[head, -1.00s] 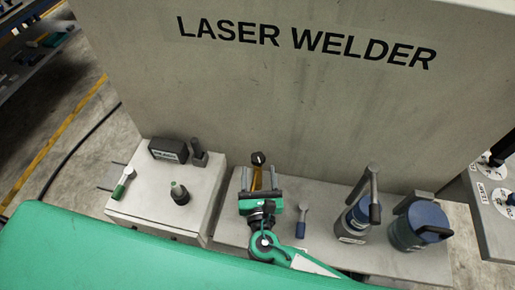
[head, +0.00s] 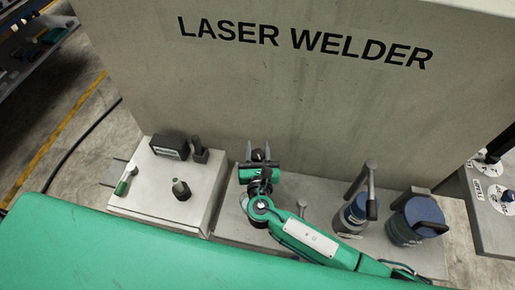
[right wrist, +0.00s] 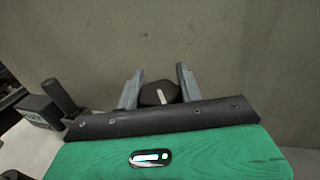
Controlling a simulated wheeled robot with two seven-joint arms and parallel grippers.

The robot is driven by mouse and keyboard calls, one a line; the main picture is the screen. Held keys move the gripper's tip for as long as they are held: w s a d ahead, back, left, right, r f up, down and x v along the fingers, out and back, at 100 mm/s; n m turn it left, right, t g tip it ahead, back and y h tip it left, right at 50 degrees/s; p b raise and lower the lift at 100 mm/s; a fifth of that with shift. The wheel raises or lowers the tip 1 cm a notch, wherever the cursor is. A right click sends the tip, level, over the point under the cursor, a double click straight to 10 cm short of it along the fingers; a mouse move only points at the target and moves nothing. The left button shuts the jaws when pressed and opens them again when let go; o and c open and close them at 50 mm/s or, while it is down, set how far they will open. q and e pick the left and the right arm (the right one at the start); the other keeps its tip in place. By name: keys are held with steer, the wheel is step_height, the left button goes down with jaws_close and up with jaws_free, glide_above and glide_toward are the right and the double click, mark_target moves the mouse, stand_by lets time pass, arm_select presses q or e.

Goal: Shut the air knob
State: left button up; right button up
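A dark knob (head: 258,156) with a pale line on top stands close to the laser welder's wall in the head view. I take it for the air knob, though no label is readable on it. It also shows in the right wrist view (right wrist: 160,93), dark and rounded, with its pale line pointing roughly up the picture. My right gripper (head: 258,150) is open, with one finger on each side of the knob. In the right wrist view a gap shows beside the right finger. The knob's post is hidden behind the gripper. My left gripper is not in view.
The welder's wall (head: 300,100) rises close behind.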

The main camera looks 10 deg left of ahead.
steer(key=shift+c, duration=0.6)
steer(key=shift+h, duration=0.3)
steer(key=shift+m+h, duration=0.3)
steer(key=shift+m, duration=0.1)
steer(key=shift+d+m+h+b, duration=0.25)
steer(key=shift+m+h, duration=0.95)
steer(key=shift+h, duration=0.65)
steer(key=shift+d+m+h+b, duration=0.2)
steer(key=shift+m+h, duration=1)
steer(key=shift+h, duration=0.95)
steer(key=o, duration=1)
